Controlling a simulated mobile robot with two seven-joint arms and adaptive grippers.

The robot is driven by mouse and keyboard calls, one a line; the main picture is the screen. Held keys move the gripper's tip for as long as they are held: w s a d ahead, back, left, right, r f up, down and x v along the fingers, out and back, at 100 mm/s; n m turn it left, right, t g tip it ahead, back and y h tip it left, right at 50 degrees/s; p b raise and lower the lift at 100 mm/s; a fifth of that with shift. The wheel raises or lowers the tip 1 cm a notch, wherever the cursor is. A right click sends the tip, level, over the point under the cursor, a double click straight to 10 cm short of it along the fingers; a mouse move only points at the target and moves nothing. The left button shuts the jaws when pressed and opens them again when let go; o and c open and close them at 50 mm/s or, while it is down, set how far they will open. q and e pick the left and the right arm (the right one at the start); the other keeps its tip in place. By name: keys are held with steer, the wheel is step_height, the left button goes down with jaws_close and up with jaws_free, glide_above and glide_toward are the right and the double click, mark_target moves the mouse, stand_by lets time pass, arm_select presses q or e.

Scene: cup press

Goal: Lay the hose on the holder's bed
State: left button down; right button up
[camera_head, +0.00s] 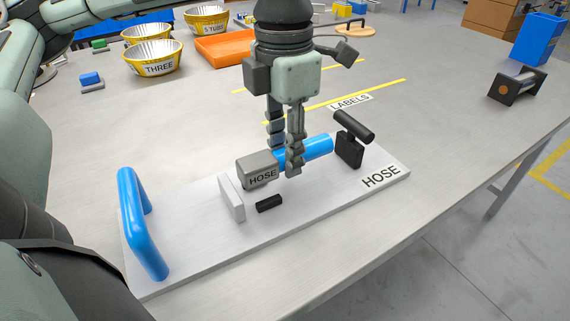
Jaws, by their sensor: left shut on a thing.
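The hose (315,148) is a blue tube with a grey end block labelled "HOSE" (260,170). My left gripper (285,168) reaches down from above and is shut on the blue tube beside the grey block. The tube lies roughly lengthwise over the holder (205,262), a pale flat plate marked "HOSE". The grey block is close behind a white upright stop (231,198). The tube's far end is close to a black clamp (350,145) with a bar handle. I cannot tell whether the hose touches the bed. My right gripper is not in view.
The holder has a blue handle (150,235) at its left end and a small black block (269,204) in front. Yellow bowls (152,57) and an orange tray (225,49) stand behind. A black roller stand (515,87) is at right. The table between is mostly clear.

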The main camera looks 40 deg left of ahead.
arm_select(q)
step_height(320, 180, down, 3)
steer(key=shift+r, duration=0.2)
steer(key=shift+f, duration=0.3)
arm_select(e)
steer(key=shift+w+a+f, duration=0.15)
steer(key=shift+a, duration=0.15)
arm_select(q)
steer(key=shift+f, duration=0.1)
steer(key=shift+f, duration=0.15)
steer(key=c, duration=1.4)
jaws_free()
steer(key=shift+c, duration=0.2)
steer(key=shift+o, duration=1.3)
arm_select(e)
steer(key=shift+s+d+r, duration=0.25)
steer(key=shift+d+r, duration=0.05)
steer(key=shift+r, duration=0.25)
